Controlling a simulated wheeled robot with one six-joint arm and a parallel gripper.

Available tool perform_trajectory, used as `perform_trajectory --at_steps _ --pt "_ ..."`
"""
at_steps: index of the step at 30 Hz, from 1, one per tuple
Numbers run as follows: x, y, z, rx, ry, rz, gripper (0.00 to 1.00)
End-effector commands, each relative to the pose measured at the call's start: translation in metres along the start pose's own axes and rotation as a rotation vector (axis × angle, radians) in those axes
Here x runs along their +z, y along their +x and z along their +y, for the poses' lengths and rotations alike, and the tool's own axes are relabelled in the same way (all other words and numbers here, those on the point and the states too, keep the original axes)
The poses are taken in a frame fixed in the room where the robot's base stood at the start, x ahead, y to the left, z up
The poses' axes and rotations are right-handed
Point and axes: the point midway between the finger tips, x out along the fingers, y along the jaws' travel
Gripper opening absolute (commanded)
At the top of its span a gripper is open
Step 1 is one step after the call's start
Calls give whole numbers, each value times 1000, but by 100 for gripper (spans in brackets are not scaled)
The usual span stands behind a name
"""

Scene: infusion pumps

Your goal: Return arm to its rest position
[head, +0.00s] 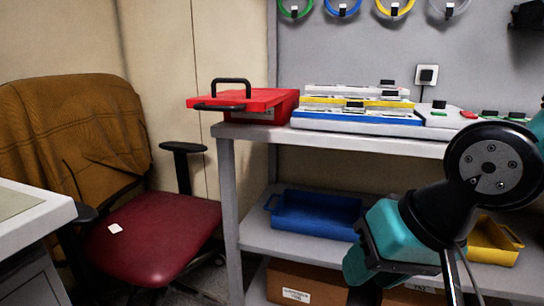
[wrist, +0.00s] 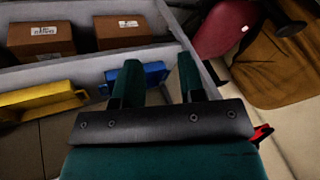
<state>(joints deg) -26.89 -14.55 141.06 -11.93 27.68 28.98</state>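My arm reaches in from the right edge of the head view, in front of the shelf unit, with its dark round joint at bench height. My gripper (head: 360,268) hangs low in front of the lower shelf, beside the blue bin (head: 318,214). In the wrist view my gripper (wrist: 160,72) shows two teal fingers standing apart with nothing between them. The blue bin (wrist: 153,74) shows behind and between the fingers, and I cannot tell how far off it is. Pump-like units (head: 355,118) lie stacked on the bench top.
A red case (head: 243,100) sits at the bench's left end. A yellow bin (head: 492,242) is on the lower shelf right of my arm. Cardboard boxes (head: 305,284) stand below. An office chair (head: 150,235) and a white-topped cabinet (head: 30,225) are at left.

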Motion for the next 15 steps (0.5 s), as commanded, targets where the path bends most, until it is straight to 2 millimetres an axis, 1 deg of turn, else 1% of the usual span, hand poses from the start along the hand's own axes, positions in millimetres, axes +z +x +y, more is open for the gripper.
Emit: perform_trajectory --at_steps 1,3,8,9,14,15 --pt "14 -2 8 -2 -73 -56 37" --pt "34 -5 15 -22 -197 -138 37" --pt "76 -16 25 -107 -466 -295 37" --pt "65 -35 16 -103 -461 -286 37" --pt "52 -70 3 -102 -459 -285 37" --pt "48 -80 -1 -102 -459 -284 37"
